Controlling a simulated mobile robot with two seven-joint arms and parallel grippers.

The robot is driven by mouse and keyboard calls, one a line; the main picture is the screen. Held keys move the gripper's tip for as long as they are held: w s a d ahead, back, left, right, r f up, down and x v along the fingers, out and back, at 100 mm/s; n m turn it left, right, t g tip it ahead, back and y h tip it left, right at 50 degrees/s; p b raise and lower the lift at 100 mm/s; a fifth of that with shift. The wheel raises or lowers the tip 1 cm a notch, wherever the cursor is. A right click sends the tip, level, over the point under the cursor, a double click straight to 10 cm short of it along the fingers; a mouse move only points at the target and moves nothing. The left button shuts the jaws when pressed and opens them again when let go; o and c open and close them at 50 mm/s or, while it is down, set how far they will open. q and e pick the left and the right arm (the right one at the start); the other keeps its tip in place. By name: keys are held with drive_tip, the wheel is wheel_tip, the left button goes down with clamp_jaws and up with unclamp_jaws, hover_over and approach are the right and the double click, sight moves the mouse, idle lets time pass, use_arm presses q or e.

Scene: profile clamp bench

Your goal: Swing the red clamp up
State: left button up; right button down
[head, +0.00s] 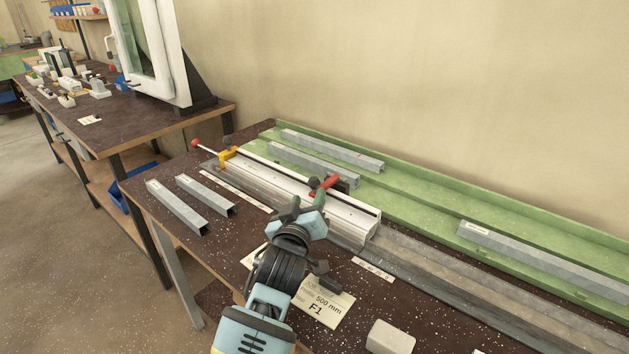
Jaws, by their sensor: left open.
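The red clamp (329,184) sits on the long white rail fixture (345,212) on the bench. Its red handle lies low and slants up to the right, beside a dark block. My left gripper (308,199) is just in front of the clamp, on the near side of the rail. Its fingers are apart, with nothing seen between them. One fingertip is close to the red handle's lower end; I cannot tell whether they touch. My right gripper is not in view.
Grey metal profiles (190,206) lie left of the rail; others lie in the green tray (420,192) behind it. A yellow stop (227,157) and red-knobbed rod (197,143) are at the rail's left end. A card (335,305) and a pale block (390,338) lie in front.

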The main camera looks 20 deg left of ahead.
sight(312, 187)
use_arm(q)
drive_tip(key=shift+w+a, duration=0.15)
drive_tip(key=shift+w, duration=1.1)
drive_tip(key=shift+w+a, duration=0.2)
drive_tip(key=shift+w, duration=1)
drive_tip(key=shift+w+a, duration=0.15)
drive_tip(key=shift+w, duration=1.1)
clamp_jaws()
